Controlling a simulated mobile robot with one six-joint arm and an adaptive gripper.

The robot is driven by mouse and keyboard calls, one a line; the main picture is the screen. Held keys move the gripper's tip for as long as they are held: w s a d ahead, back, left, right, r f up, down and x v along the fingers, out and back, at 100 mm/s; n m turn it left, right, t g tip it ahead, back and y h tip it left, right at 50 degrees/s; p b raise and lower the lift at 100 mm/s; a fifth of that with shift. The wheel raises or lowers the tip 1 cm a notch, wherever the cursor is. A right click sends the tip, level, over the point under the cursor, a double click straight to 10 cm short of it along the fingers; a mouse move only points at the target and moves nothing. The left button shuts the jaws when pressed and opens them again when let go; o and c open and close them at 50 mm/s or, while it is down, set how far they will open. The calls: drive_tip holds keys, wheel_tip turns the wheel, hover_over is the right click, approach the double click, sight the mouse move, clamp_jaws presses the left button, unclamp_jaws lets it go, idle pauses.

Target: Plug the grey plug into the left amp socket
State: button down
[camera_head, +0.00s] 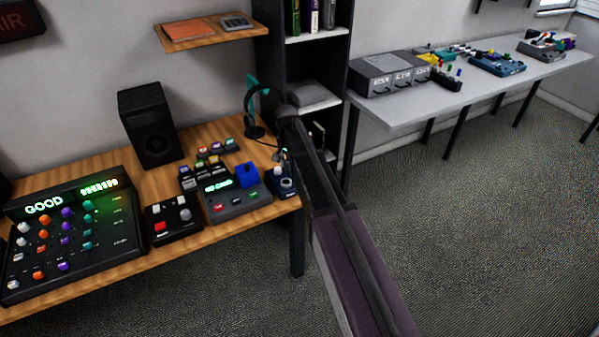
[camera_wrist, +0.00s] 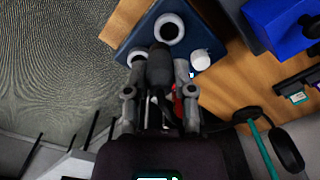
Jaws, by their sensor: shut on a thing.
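My gripper (camera_wrist: 160,92) is shut on a dark grey plug (camera_wrist: 160,64), which sits between its fingers over a dark blue box. The blue box (camera_wrist: 188,45) has two white-ringed round openings, one at the top (camera_wrist: 170,28) and one partly covered by my left finger (camera_wrist: 137,57). A white knob (camera_wrist: 200,60) stands on the box too. Whether the plug touches the box, I cannot tell. In the head view my gripper (camera_head: 284,158) is at the wooden desk's right end, just above the small blue box (camera_head: 286,189). The plug is too small to make out there.
A bright blue block (camera_head: 247,175) on a dark console stands just left of the box. A teal headset on a stand (camera_head: 255,125) is close behind. The desk (camera_head: 100,268) holds a large lit mixer (camera_head: 75,230). The floor on the right is clear.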

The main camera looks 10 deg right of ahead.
drive_tip(key=shift+w+a+r, duration=0.15)
drive_tip(key=shift+w+a, duration=0.2)
drive_tip(key=shift+w, duration=0.25)
drive_tip(key=shift+f+b, duration=2.35)
drive_tip(key=shift+f, duration=0.05)
drive_tip(key=shift+f+b, duration=1.2)
idle(1.8)
drive_tip(key=shift+c, duration=1.9)
unclamp_jaws()
